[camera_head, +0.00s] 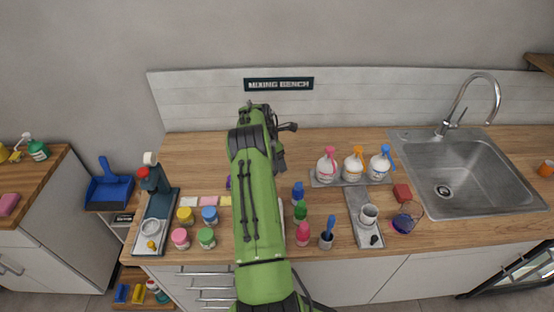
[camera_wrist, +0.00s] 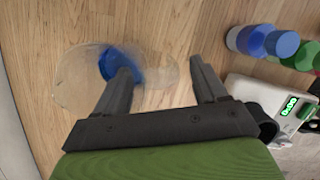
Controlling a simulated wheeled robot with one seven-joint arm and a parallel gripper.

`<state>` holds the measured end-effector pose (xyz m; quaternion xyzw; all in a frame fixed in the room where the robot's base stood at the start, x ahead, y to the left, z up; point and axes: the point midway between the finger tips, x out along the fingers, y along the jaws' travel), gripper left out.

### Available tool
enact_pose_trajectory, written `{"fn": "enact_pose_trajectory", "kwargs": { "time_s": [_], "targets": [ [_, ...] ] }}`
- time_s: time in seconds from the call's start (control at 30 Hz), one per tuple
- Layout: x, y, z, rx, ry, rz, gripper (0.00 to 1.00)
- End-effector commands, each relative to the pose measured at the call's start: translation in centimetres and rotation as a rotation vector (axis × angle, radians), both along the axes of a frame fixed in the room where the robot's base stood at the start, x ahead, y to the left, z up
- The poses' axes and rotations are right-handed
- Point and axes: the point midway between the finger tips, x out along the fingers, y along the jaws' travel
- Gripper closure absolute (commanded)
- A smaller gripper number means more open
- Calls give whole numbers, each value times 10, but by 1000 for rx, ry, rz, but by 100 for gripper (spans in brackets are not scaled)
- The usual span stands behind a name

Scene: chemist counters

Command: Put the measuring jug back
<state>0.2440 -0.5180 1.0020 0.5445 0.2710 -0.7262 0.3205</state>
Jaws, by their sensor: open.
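A clear, see-through vessel (camera_wrist: 78,80) with a blue patch (camera_wrist: 118,62) in it is on the wooden counter in the wrist view. It looks like the measuring jug, though its outline is faint. My gripper (camera_wrist: 162,68) is open, with its two dark fingers apart. The left finger overlaps the vessel's blue part in the picture, and a clear part of it shows between the fingers. I cannot tell if they touch. In the head view my green arm reaches over the bench and hides the fingers and this vessel.
A scale with a green display (camera_wrist: 288,106) and coloured bottles (camera_wrist: 282,43) are to the right in the wrist view. In the head view, spray bottles (camera_head: 353,166), a grey tray (camera_head: 358,205) and a sink (camera_head: 465,175) are to the right. Jars (camera_head: 185,216) are left of my arm.

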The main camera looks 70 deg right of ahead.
Motion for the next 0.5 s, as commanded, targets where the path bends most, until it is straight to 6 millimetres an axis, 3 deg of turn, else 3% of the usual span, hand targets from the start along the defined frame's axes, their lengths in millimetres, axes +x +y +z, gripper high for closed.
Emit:
{"fn": "enact_pose_trajectory", "kwargs": {
  "time_s": [0.17,0.5],
  "targets": [
    [5,2,21,-4,-2,2,29],
    [21,17,103,-3,-1,1,29]
  ]
}}
